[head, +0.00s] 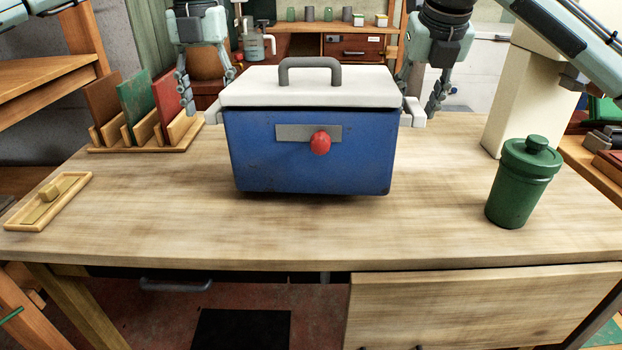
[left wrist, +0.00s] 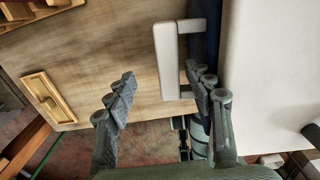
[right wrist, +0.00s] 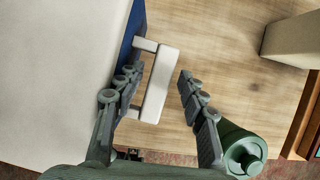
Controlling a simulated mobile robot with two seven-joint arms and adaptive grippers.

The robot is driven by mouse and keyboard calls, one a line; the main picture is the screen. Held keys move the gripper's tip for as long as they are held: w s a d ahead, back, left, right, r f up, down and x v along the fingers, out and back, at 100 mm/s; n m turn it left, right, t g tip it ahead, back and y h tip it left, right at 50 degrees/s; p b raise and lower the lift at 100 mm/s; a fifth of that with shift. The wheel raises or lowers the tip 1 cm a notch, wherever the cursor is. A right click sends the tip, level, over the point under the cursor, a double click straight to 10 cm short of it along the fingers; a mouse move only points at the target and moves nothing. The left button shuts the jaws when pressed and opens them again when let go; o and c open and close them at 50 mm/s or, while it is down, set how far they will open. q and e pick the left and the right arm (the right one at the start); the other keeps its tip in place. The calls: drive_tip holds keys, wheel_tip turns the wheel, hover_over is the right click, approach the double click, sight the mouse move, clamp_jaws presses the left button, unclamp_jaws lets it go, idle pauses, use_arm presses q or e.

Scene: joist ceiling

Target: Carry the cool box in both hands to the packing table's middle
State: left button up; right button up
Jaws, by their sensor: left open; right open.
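The cool box (head: 290,165) is blue with a white lid, a grey top handle and a red knob on its front. It stands upright on the wooden packing table (head: 130,220), around the middle of its width. My left gripper (head: 208,95) is open at the box's left white side handle (left wrist: 166,60); in the left wrist view one finger is on the box side of the handle and the other is outside it. My right gripper (head: 421,95) is open at the right side handle (right wrist: 158,85), likewise with a finger on each side. Neither gripper visibly clamps its handle.
A green lidded jar (head: 522,185) stands right of the box. A wooden rack (head: 150,145) with several upright panels stands at the left back, and a small wooden tray (head: 45,205) lies at the left edge. The table in front of the box is clear.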

use_arm(q)
drive_tip(key=shift+d+r, duration=0.15)
drive_tip(key=shift+d, duration=0.4)
use_arm(e)
drive_tip(key=shift+a+v, duration=0.2)
drive_tip(key=shift+v, duration=0.7)
drive_tip(key=shift+a+v, duration=0.15)
drive_tip(key=shift+v, duration=0.75)
drive_tip(key=shift+d+r+p, duration=0.15)
drive_tip(key=shift+r+p, duration=0.55)
drive_tip(key=shift+d+r+p, duration=0.15)
drive_tip(key=shift+r+p, duration=0.15)
drive_tip(key=shift+p, duration=0.05)
use_arm(q)
drive_tip(key=a, duration=0.6)
drive_tip(key=shift+w+a, duration=0.15)
drive_tip(key=shift+a, duration=0.2)
